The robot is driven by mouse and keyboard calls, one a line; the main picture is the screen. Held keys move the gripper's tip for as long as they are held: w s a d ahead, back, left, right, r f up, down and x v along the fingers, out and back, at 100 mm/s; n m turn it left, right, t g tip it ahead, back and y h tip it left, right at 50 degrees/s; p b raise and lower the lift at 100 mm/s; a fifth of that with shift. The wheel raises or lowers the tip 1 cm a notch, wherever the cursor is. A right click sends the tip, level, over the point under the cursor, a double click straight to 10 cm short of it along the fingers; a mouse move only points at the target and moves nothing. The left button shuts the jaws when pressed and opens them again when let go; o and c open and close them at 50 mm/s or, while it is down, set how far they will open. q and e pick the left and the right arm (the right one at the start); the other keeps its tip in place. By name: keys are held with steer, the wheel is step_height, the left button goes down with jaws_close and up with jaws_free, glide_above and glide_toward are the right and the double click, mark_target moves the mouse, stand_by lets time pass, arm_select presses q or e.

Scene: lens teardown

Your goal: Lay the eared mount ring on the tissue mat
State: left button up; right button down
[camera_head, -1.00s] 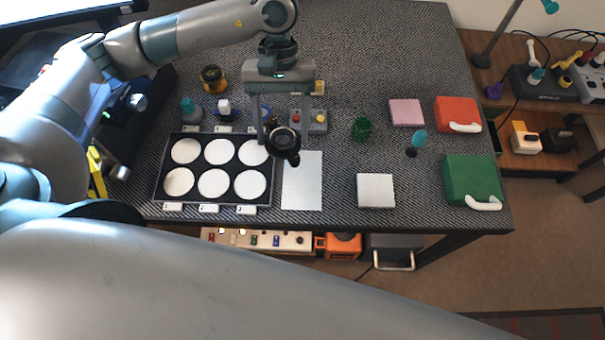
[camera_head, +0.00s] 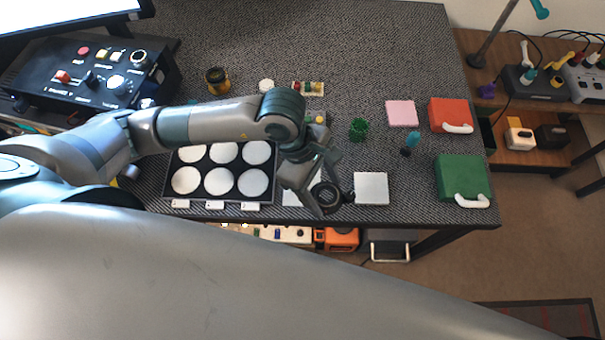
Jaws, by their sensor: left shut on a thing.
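The eared mount ring (camera_head: 327,196) is dark and round, with a small ear at its right side. My left gripper (camera_head: 322,198) is shut on it near the front edge of the table. The tissue mat appears to be the flat white sheet (camera_head: 291,198) right of the black tray; my left gripper and forearm hide most of it. The ring shows just right of the sheet, beside a white square block (camera_head: 371,188). I cannot tell how high the ring is above the table. My right gripper is not in view.
A black tray (camera_head: 166,189) with several white discs lies to the left. A green cup (camera_head: 358,130), pink pad (camera_head: 402,113), red box (camera_head: 450,114) and green box (camera_head: 462,177) stand to the right. A control box (camera_head: 90,75) is at the back left.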

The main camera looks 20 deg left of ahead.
arm_select(q)
steer(key=shift+w, duration=0.1)
steer(key=w+a+f+b, duration=0.2)
steer(key=w+a+f, duration=0.1)
steer(key=a, duration=0.1)
steer(key=w+a+f+b, duration=0.2)
steer(key=w+a+f, duration=0.1)
steer(key=w+a, duration=0.1)
steer(key=shift+w+f, duration=0.25)
steer(key=shift+f, duration=0.15)
steer(key=shift+w+a+f, duration=0.1)
steer(key=shift+w+a, duration=0.1)
steer(key=shift+w, duration=0.1)
